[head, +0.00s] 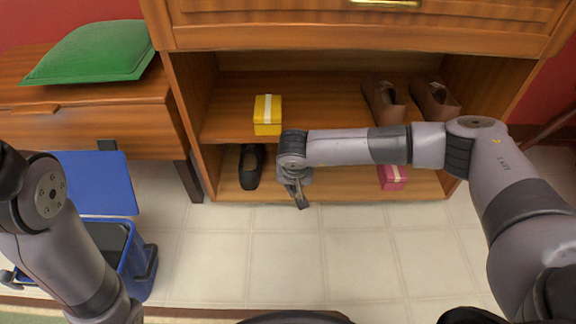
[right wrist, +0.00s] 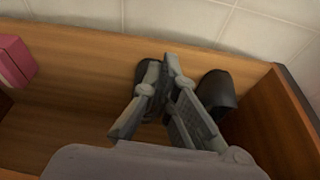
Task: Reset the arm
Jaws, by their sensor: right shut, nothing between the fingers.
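My right arm reaches from the right across the front of the wooden shoe cabinet. My right gripper (head: 301,200) points down just in front of the bottom shelf, shut and empty. In the right wrist view its two fingers (right wrist: 165,62) meet at the tips over the shelf. A black shoe (head: 250,168) stands on the bottom shelf, left of the gripper. The right wrist view shows a dark shoe (right wrist: 216,90) beside the fingers and another partly hidden behind them. My left arm shows at the left, but its gripper is out of view.
The cabinet's upper shelf (head: 345,122) holds a yellow box (head: 267,113) and brown shoes (head: 384,101). A pink box (head: 393,177) is on the bottom shelf. A blue bin (head: 139,262) stands at left, below a bench (head: 110,105) with a green cushion (head: 97,50). Tiled floor ahead is clear.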

